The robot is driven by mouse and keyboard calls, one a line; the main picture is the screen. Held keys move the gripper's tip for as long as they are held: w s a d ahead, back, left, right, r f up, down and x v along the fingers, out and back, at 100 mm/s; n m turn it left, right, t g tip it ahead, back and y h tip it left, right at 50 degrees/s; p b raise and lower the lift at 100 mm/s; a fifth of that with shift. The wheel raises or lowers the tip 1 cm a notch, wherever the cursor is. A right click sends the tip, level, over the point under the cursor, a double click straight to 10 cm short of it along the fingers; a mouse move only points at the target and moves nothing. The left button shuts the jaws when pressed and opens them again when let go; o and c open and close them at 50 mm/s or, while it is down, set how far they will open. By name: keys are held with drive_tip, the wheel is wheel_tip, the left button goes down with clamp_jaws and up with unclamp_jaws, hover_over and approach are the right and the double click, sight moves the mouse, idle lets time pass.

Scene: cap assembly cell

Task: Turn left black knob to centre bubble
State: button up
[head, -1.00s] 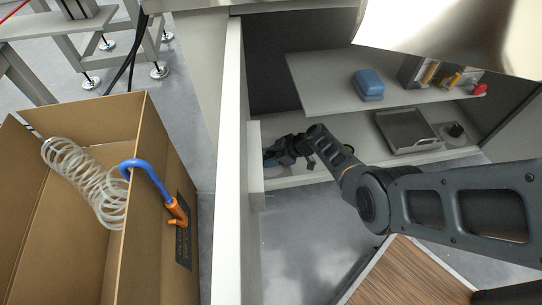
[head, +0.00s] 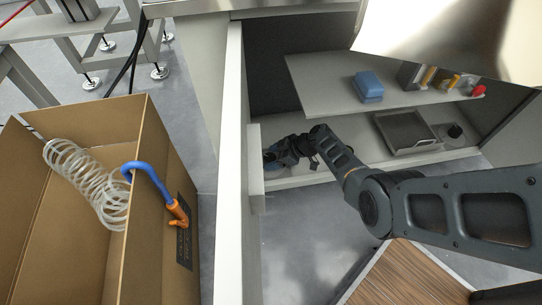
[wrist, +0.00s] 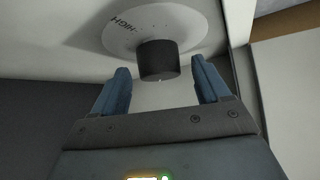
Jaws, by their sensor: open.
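A black knob (wrist: 157,62) stands out from a round white dial plate (wrist: 150,22) with the letters HIGH on it, in the upper middle of the wrist view. My gripper (wrist: 160,74) is open, with one blue finger on each side of the knob and visible gaps between. I cannot tell how deep the knob sits between the fingertips. In the head view my gripper (head: 272,156) is at the left end of the cabinet's lower shelf, and the knob is hidden there. No bubble or level can be made out.
The cabinet's left wall (head: 230,170) is close beside my gripper. The upper shelf (head: 320,85) holds a blue box (head: 368,87) and small coloured items. A grey tray (head: 408,132) lies on the lower shelf (head: 300,180). A cardboard box (head: 150,130) with a clear coiled hose stands outside, left.

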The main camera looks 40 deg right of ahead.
drive_tip(key=p+v, duration=0.2)
drive_tip(key=v, duration=0.4)
drive_tip(key=shift+s+r+p, duration=0.15)
drive_tip(key=shift+r+p, duration=0.05)
drive_tip(key=shift+p, duration=0.2)
